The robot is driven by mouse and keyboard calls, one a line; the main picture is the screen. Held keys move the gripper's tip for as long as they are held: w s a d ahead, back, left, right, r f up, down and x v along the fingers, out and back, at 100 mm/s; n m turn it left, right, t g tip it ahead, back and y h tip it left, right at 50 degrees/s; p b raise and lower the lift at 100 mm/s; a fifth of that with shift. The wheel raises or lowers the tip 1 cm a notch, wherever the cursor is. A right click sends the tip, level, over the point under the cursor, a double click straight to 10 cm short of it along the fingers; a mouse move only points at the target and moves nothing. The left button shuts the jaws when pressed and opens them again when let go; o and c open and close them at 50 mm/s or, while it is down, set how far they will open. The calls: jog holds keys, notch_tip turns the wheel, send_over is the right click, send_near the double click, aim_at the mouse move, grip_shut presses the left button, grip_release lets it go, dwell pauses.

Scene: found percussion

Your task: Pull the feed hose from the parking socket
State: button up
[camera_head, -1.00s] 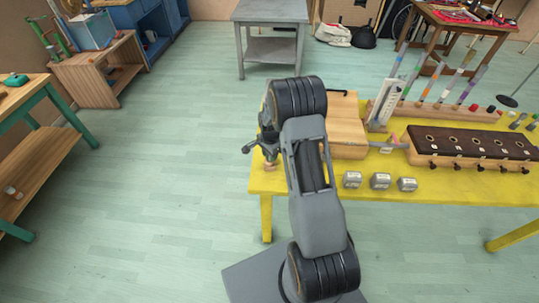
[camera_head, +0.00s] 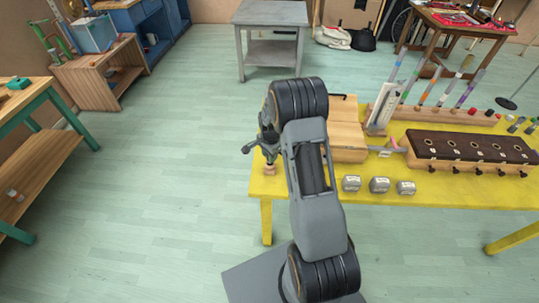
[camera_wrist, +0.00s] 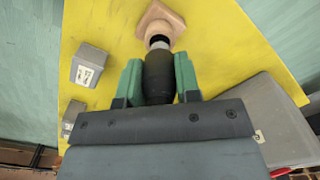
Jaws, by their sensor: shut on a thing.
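My gripper (camera_wrist: 159,70) shows in the wrist view with its two green fingers on either side of a thick black hose end (camera_wrist: 159,76), shut on it. A short grey metallic neck (camera_wrist: 160,42) runs from the hose end to a pale wooden socket block (camera_wrist: 160,21) on the yellow table. The neck meets the block; how deep it sits cannot be seen. In the head view my gripper (camera_head: 266,149) is at the table's left end, just above the small wooden socket block (camera_head: 269,169). The rest of the hose is hidden.
The yellow table (camera_head: 330,195) carries a wooden box (camera_head: 348,140) right of my arm, grey metal blocks (camera_head: 380,185) along the front and a dark brown rack (camera_head: 470,147) farther right. In the wrist view a grey block (camera_wrist: 88,65) lies left of the socket. Floor left of the table is clear.

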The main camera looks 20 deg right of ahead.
jog(key=shift+r+p, duration=0.75)
jog(key=shift+r, duration=0.75)
